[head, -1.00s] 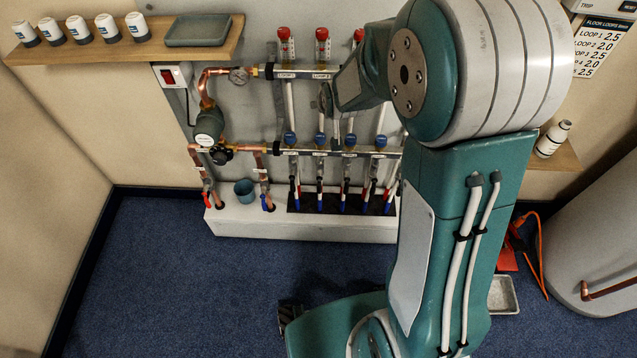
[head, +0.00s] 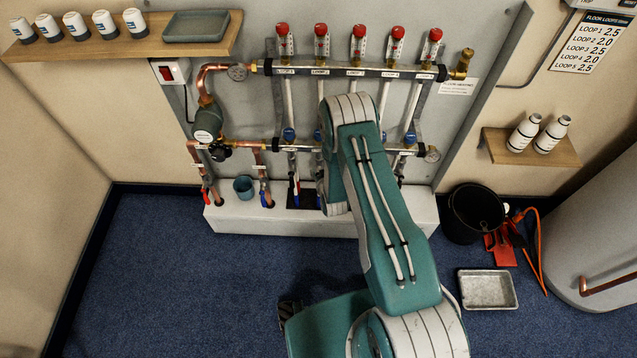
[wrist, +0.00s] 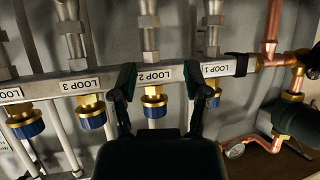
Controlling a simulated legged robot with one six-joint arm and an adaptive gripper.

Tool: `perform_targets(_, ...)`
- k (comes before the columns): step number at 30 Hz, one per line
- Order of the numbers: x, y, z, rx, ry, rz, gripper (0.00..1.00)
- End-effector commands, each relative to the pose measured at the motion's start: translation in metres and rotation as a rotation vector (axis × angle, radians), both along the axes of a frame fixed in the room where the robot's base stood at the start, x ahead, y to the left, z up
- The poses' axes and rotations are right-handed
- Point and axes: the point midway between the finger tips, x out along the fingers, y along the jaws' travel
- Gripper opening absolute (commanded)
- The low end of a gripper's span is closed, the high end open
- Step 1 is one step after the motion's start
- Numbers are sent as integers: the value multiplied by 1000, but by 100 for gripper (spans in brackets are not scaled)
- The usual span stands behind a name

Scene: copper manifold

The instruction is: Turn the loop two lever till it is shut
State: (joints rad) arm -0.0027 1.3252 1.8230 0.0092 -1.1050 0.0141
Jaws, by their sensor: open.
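My gripper (wrist: 160,88) is open and empty in the wrist view, its two dark fingers apart on either side of the loop 2 position. The upside-down LOOP 2 label (wrist: 154,74) on the lower manifold bar (wrist: 44,90) and a blue-capped brass fitting (wrist: 154,104) show between the fingers. A metal valve body (wrist: 150,38) is above that label in the picture. I cannot make out the loop two lever there. In the head view my arm hides the gripper and most of the loop 2 column below the lower bar (head: 291,147).
Loop 3 (wrist: 88,108) and loop 1 fittings flank the fingers closely. Copper pipes (wrist: 273,35) and a pump (wrist: 295,123) stand at the right of the wrist view. A black bucket (head: 474,214) and metal tray (head: 488,290) are on the floor.

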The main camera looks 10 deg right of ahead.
Motion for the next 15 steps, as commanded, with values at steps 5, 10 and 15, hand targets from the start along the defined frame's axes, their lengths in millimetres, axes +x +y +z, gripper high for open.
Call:
perform_targets(5,-37,0,-60,-1,-43,-1,61)
perform_targets(10,-57,0,-84,-1,-76,-1,61)
perform_targets(15,-55,0,-89,0,-84,-1,61)
